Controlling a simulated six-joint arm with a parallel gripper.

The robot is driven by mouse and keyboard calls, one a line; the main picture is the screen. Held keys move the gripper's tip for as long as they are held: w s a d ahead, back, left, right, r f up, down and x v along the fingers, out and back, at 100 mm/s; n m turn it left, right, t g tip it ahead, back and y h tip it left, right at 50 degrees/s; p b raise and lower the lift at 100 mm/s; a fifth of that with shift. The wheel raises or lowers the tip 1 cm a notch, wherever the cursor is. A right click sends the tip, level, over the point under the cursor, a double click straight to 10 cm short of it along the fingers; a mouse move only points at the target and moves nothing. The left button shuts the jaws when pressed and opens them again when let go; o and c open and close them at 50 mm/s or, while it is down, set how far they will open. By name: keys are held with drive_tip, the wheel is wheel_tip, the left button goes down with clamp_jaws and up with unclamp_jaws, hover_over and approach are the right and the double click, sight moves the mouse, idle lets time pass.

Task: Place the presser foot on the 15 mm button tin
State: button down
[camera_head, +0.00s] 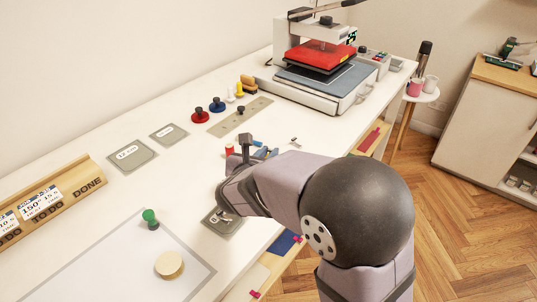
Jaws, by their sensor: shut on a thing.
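My gripper (224,207) is low over a flat grey-green tin (217,228) with a pale label, near the table's front edge. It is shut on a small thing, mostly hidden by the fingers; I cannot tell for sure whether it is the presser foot. The label there is partly covered and unreadable. Two similar flat tins lie farther back left, a larger one (133,156) and a smaller one (169,134); their size labels are too small to read surely. A small metal piece (294,141) lies apart on the table behind my arm.
A wooden DONE rack (75,197) stands left. A pale sheet (115,262) bears a green-topped knob (150,217) and a wooden disc (169,265). Red and blue knobbed pieces (200,114) stand behind. A red spool (229,149) is close beside my wrist. A heat press (318,72) stands at the back.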

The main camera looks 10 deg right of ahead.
drive_tip(key=shift+f, duration=0.25)
drive_tip(key=c, duration=1.7)
unclamp_jaws()
drive_tip(key=shift+r, duration=0.1)
drive_tip(key=shift+r, duration=0.2)
drive_tip(key=shift+s+a+r, duration=0.1)
drive_tip(key=shift+s+a, duration=0.05)
drive_tip(key=shift+s, duration=0.05)
drive_tip(key=v, duration=1.1)
drive_tip(key=shift+s, duration=0.2)
